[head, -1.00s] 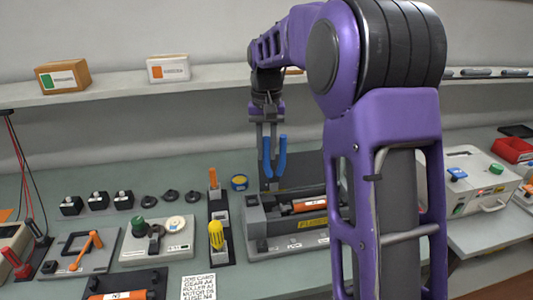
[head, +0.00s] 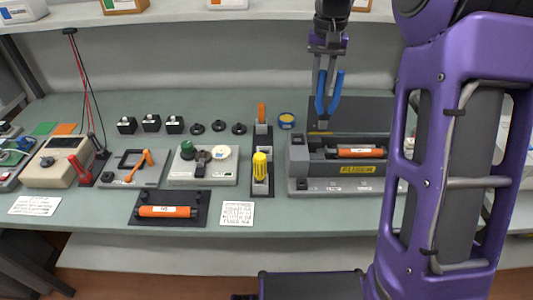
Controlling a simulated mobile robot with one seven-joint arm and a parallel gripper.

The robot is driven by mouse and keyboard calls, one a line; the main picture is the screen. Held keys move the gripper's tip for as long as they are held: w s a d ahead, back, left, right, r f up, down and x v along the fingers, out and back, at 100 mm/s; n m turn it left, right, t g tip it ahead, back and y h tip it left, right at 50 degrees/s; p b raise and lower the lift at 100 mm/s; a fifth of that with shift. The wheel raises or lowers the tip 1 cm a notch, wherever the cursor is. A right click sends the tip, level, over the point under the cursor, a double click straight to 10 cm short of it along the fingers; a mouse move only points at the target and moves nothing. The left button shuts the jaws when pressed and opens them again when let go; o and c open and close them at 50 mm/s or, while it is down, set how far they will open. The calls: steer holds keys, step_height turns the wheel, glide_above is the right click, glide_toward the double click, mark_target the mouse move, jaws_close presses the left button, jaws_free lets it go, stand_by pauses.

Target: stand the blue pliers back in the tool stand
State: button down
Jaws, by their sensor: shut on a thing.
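The tool stand (head: 260,187) is a narrow dark strip on the bench, left of and below the pliers. A yellow-handled tool (head: 262,166) stands at its front and an orange-handled tool (head: 262,113) at its back. A grey block lies between them; whether it has an opening is too small to tell.
The fuser unit (head: 300,186), with an orange roller (head: 360,152) in it, stands right of the tool stand. A yellow-and-blue tape roll (head: 286,121) lies behind. A grey panel (head: 187,177) with knobs is to the left. A white card (head: 237,213) lies in front.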

steer(key=w+a+f, duration=0.2)
steer(key=a, duration=0.6)
steer(key=w+a+f, duration=0.2)
steer(key=a, duration=0.5)
steer(key=shift+a+f+b, duration=0.2)
steer(key=shift+f+b, duration=0.2)
steer(key=shift+f, duration=1.05)
steer(key=shift+a+f+b, duration=0.2)
steer(key=shift+f+b, duration=0.2)
steer(key=shift+f, duration=1.3)
steer(key=shift+f+b, duration=0.5)
steer(key=shift+f, duration=1.85)
steer(key=c, duration=0.7)
jaws_free()
